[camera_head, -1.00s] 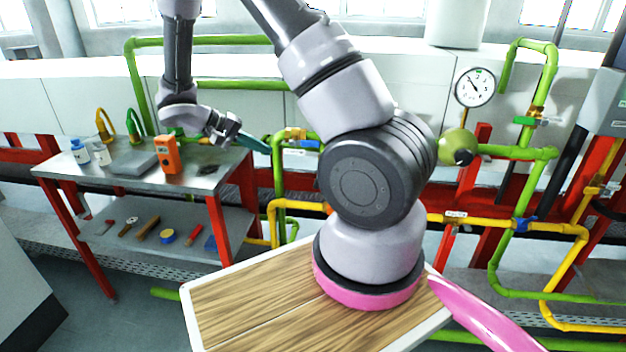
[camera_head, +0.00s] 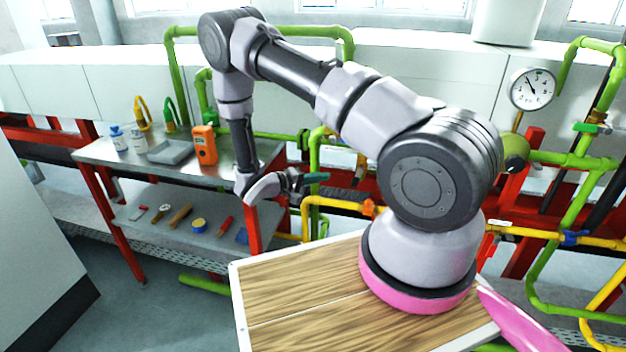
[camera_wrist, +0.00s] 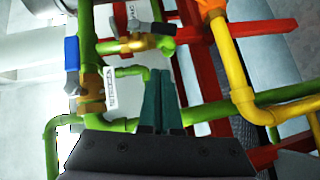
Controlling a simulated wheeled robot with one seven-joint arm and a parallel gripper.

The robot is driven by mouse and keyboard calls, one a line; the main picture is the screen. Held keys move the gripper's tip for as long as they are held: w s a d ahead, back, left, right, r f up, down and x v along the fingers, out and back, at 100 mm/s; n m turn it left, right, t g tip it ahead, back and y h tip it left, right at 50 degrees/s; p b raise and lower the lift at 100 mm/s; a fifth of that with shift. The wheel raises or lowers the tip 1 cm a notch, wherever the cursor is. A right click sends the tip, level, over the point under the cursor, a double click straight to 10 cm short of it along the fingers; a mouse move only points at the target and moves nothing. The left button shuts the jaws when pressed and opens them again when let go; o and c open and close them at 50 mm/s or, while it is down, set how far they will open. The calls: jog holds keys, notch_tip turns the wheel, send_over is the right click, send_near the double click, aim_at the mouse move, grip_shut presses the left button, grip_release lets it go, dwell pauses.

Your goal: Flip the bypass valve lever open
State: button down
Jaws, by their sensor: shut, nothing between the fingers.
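My gripper (camera_head: 317,178) is shut and empty, its teal fingers together, beside the right end of the metal table. In the wrist view, the fingers (camera_wrist: 161,105) point toward the pipework and appear apart from any lever. A blue lever (camera_wrist: 71,54) stands upright at a brass fitting to the left. A white label (camera_wrist: 110,86) hangs beside that fitting; its text is too small to read surely. I cannot tell which lever is the bypass one.
Yellow pipes (camera_wrist: 236,75) and red frame bars (camera_wrist: 195,60) lie close to the fingers' right. A pressure gauge (camera_head: 532,89) is farther right. Floor is clear at the lower left.

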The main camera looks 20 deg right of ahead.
aim_at(357, 178)
jog(key=s+d+f, duration=0.1)
jog(key=d, duration=0.5)
jog(key=shift+s+d+f, duration=0.2)
jog(key=shift+d+f, duration=0.15)
jog(key=shift+d, duration=0.05)
jog(key=shift+s+d+f+n+h, duration=0.25)
jog(key=shift+f+n+h, duration=0.1)
jog(key=shift+n+h, duration=0.25)
jog(key=shift+s+d+f+n+h, duration=0.1)
jog(key=shift+d+f+n+h, duration=0.2)
jog(key=shift+n+h, duration=0.25)
jog(key=shift+w+a, duration=0.1)
jog(key=shift+a, duration=0.05)
